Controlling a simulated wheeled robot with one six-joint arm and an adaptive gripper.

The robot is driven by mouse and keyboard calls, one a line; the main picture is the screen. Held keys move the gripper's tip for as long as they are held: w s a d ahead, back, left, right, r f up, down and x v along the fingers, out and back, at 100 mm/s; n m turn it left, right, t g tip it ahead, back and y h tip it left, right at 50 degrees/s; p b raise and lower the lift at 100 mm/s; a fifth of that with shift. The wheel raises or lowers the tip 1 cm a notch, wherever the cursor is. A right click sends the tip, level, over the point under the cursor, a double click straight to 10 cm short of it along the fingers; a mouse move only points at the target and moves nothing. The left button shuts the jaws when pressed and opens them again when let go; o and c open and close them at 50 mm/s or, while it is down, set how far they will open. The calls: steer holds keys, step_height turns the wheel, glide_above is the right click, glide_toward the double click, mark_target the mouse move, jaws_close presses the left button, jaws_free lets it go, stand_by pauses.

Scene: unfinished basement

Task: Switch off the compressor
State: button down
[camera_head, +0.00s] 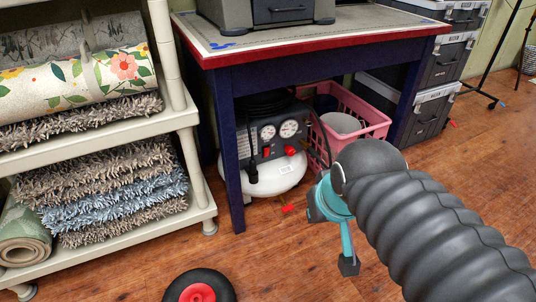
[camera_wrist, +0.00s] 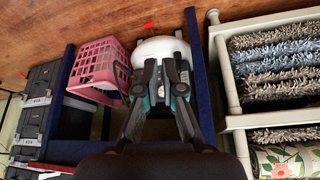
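The compressor (camera_head: 275,178) stands on the floor under the blue-legged table in the head view. It has a white tank, a dark panel with two round gauges (camera_head: 278,131) and red parts (camera_head: 291,151) beside and below the gauges. I cannot tell which part is the switch or its position. My gripper (camera_head: 318,205) is in front of the table, to the right of the compressor in the head view. The fingers hide much of the panel.
A pink crate (camera_head: 353,112) stands right of the compressor. The table's blue leg (camera_head: 228,150) is close on its left, and a shelf of rugs (camera_head: 110,125) stands farther left. Black cases (camera_head: 430,105) are at right. A wheel (camera_head: 199,288) lies on the front floor.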

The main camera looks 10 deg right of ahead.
steer(key=w+d+f+m+g+p, duration=0.1)
steer(key=w+d+f+m+p, duration=0.3)
steer(key=w+f, duration=0.85)
steer(key=w+d+f+m+b, duration=0.15)
steer(key=w+d+f, duration=0.6)
steer(key=f, duration=0.75)
steer(key=w+a+f+m+t+y+p, duration=0.15)
steer(key=w+a+m+t, duration=0.25)
steer(key=w, duration=0.5)
steer(key=w+a+r+m+t+y, duration=0.2)
steer(key=w+a+r+m+t, duration=0.1)
steer(key=r, duration=0.4)
steer(key=w+m+t, duration=0.1)
steer(key=w+m, duration=0.1)
steer(key=shift+w+a+r, duration=0.2)
steer(key=shift+w+a, duration=0.1)
